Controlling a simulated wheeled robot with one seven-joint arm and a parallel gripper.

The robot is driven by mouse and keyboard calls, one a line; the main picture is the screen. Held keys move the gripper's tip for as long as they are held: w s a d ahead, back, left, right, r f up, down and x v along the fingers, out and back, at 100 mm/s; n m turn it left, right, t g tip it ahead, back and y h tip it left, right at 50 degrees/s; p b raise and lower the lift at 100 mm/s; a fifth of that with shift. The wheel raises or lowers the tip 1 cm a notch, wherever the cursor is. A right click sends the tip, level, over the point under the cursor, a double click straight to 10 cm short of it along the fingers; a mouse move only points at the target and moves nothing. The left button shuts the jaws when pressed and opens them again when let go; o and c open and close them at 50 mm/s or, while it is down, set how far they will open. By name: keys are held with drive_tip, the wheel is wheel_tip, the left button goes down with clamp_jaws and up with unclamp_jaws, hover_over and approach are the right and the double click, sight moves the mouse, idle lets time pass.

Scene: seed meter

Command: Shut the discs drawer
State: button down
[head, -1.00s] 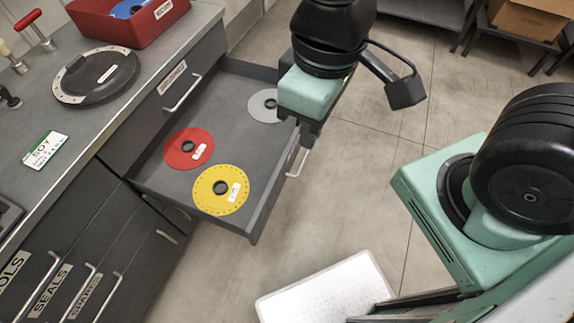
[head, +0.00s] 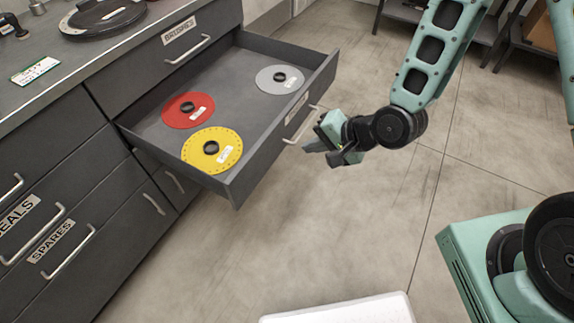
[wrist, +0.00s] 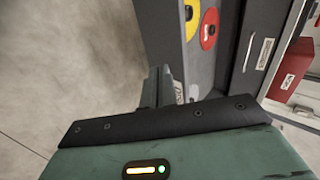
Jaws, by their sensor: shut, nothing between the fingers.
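The discs drawer (head: 262,150) stands pulled out from the grey cabinet. A red disc (head: 188,110), a yellow disc (head: 211,150) and a grey disc (head: 279,79) lie flat in it. Its front carries a bar handle (head: 301,126) and a label too small to read. My gripper (head: 315,147) is shut and empty, outside the drawer beside its front and handle; I cannot tell whether it touches. In the wrist view the gripper (wrist: 159,86) shows close to the drawer front, with the yellow disc (wrist: 192,22) and red disc (wrist: 209,28) beyond.
Above is a closed drawer labelled BRIDGES or similar (head: 180,31). Closed drawers marked SEALS (head: 20,215) and SPARES (head: 60,240) are at the lower left. The worktop (head: 60,45) holds a black round plate (head: 103,16) and a card (head: 36,69). The floor before the drawer is clear.

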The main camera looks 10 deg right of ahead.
approach(264, 149)
wheel_tip(264, 149, down, 4)
drive_tip(key=w+a, duration=0.1)
drive_tip(key=a, duration=0.1)
drive_tip(key=shift+w+a+f+m, duration=0.1)
drive_tip(key=shift+w+a+m, duration=0.2)
drive_tip(key=shift+w, duration=0.1)
drive_tip(key=shift+w+a+p, duration=0.3)
drive_tip(key=shift+a, duration=0.05)
drive_tip(key=shift+a, duration=0.1)
